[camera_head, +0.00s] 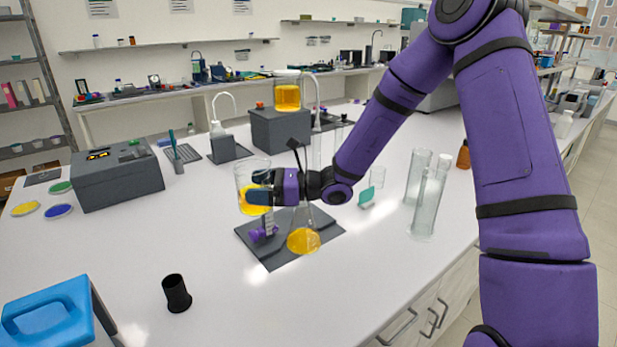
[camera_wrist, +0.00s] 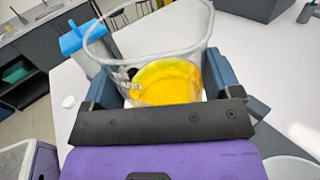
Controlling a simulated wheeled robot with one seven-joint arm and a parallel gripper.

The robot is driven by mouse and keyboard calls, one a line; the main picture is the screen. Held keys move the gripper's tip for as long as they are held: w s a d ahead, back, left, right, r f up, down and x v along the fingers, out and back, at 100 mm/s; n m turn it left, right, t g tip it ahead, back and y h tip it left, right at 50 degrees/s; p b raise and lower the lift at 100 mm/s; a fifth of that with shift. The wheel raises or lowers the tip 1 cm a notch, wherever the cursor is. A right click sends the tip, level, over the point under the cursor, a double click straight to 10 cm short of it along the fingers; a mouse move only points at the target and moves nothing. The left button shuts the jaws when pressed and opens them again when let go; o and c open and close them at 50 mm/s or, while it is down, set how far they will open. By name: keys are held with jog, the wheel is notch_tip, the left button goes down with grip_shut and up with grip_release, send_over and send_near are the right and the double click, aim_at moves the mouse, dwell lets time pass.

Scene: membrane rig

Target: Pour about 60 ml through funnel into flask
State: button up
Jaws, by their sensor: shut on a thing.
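My gripper (camera_head: 262,188) is shut on a clear glass beaker (camera_head: 246,171) holding yellow-orange liquid. In the wrist view the beaker (camera_wrist: 150,48) sits between the two fingers, and the liquid (camera_wrist: 168,84) lies low in it. The beaker looks close to upright, held above the bench. A conical flask (camera_head: 303,240) with orange liquid in its base stands on a dark mat (camera_head: 283,262), below and right of the beaker. My gripper and wrist hide the top of the flask's neck. I cannot make out a funnel there. A purple clamp-like part (camera_head: 264,233) is beside the flask.
A black hollow cup-shaped piece (camera_head: 176,293) stands at the front. Another vessel with orange liquid (camera_head: 287,96) sits on a grey box (camera_head: 281,128) behind. Tall glass cylinders (camera_head: 430,203) stand right. A grey instrument (camera_head: 117,178) is left, a blue-handled case (camera_head: 48,312) front left.

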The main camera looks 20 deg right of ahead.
aim_at(264, 167)
jog(key=shift+w+a+r, duration=0.1)
jog(key=shift+w+r, duration=0.15)
jog(key=shift+w, duration=0.05)
jog(key=shift+w+d+r+m+t+y, duration=0.15)
jog(key=shift+d+r+m+t+y, duration=0.35)
jog(key=shift+r+m+y, duration=0.35)
jog(key=shift+w+d+r+m+t+y, duration=0.15)
jog(key=shift+d+r+m+t+y, duration=0.3)
jog(key=shift+r+m+y, duration=0.35)
jog(key=shift+w+d+r+m+t+y, duration=0.1)
jog(key=shift+d+r+m+t+y, duration=0.3)
jog(key=shift+m+t, duration=0.75)
jog(key=shift+w+d+r+m+t+y, duration=0.15)
jog(key=shift+d+r+m+t, duration=0.2)
jog(key=shift+r+m+t, duration=0.55)
jog(key=shift+w+d+r+m+t+y, duration=0.15)
jog(key=shift+d+r+m+t, duration=0.25)
jog(key=shift+m+t, duration=0.9)
jog(key=shift+f+m+t+h+p, duration=0.2)
jog(key=shift+m+t+h, duration=0.1)
jog(key=shift+m+t, duration=0.65)
jog(key=shift+f+m+t+h+p, duration=0.1)
jog(key=shift+f+m+t+h, duration=0.15)
jog(key=shift+m+t, duration=0.65)
jog(key=shift+d+r+m+g, duration=0.1)
jog(key=shift+d+m+g, duration=0.15)
jog(key=shift+m, duration=0.1)
jog(key=shift+w+d, duration=0.1)
jog(key=shift+d, duration=0.05)
